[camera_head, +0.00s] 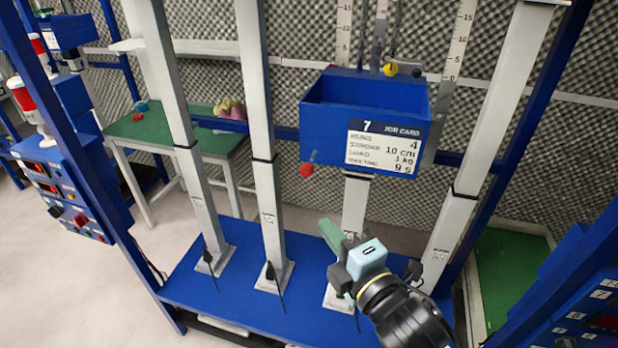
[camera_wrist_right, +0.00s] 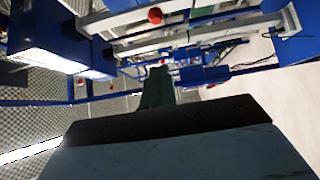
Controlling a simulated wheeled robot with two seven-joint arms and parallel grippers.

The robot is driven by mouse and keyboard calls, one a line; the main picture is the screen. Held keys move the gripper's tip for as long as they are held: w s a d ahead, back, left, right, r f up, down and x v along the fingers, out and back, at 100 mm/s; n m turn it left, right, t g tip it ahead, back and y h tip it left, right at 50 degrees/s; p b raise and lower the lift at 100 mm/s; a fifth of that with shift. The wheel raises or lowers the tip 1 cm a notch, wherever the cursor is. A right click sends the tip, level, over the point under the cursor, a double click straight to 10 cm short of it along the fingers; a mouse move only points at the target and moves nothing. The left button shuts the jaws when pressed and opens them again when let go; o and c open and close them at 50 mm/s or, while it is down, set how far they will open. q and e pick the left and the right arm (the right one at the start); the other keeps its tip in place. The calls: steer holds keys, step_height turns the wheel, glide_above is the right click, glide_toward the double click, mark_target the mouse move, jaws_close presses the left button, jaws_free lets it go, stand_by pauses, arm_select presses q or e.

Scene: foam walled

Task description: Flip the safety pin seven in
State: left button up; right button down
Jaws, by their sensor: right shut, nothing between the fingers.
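A blue box (camera_head: 350,100) carries a white job card (camera_head: 383,148) numbered 7. At its lower left, a red ball knob (camera_head: 307,170) sits on a short grey lever, which appears to be safety pin seven; whether it is in or out I cannot tell. My right gripper (camera_head: 329,232), with green fingers, is shut and empty, below and slightly right of the knob and apart from it. In the right wrist view the green fingers (camera_wrist_right: 157,85) point ahead, and a red ball (camera_wrist_right: 155,15) shows beyond them at the top. My left gripper is not in view.
White posts (camera_head: 265,190) stand on a blue base (camera_head: 235,285), with black levers at their feet. A post (camera_head: 490,130) rises to the right of the box. A green-topped table (camera_head: 170,130) is behind left. Blue control panels (camera_head: 65,190) stand left.

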steer(key=p, duration=0.2)
glide_toward(300, 173)
steer(key=s+a+x, duration=0.1)
steer(key=x, duration=0.4)
steer(key=shift+w+d, duration=0.2)
steer(key=shift+w, duration=0.65)
steer(key=shift+d, duration=0.1)
